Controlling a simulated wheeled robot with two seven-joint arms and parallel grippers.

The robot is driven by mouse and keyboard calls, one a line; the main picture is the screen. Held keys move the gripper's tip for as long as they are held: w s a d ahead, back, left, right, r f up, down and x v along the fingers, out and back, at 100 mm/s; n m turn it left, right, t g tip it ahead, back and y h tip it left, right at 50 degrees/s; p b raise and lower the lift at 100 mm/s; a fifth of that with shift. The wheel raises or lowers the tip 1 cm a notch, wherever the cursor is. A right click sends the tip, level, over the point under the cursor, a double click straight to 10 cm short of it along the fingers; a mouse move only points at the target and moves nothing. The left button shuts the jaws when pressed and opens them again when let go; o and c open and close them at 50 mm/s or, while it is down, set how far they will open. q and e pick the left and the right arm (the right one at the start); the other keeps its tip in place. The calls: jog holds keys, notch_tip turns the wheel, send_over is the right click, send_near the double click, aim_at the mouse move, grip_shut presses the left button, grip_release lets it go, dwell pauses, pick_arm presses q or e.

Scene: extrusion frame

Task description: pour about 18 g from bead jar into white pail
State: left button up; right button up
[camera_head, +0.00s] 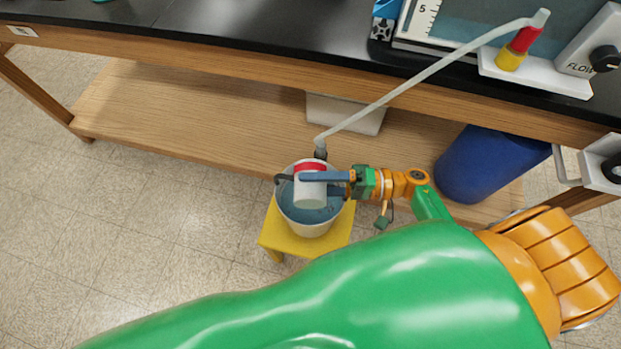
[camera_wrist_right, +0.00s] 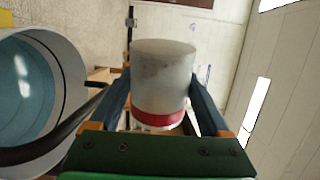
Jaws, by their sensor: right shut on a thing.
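The bead jar (camera_head: 311,190), a pale grey cylinder with a red band, is in my right gripper (camera_head: 322,179), whose blue fingers are shut on its sides. The jar is over the white pail (camera_head: 306,230) in the head view. In the right wrist view the jar (camera_wrist_right: 163,75) fills the middle between the fingers, and the pail (camera_wrist_right: 72,75) is at the left. The pail's inside looks blue. No beads can be made out, and the jar's exact tilt is unclear. My left gripper is not in view.
The pail stands on a yellow stool (camera_head: 272,238). A pale hose (camera_head: 420,78) slants from the black bench (camera_head: 250,30) down to the pail's far side, close to the jar. A wooden shelf (camera_head: 170,115) and a blue bin (camera_head: 485,165) are behind. Floor is clear at left.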

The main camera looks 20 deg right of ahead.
jog(key=shift+w+d+r+m+p, duration=0.1)
jog(key=shift+w+r+m+p, duration=0.15)
jog(key=shift+m+p, duration=0.45)
jog(key=shift+w+d+r+m+p, duration=0.1)
jog(key=shift+w+r+m+p, duration=0.15)
jog(key=shift+m+p, duration=0.4)
dwell(2.8)
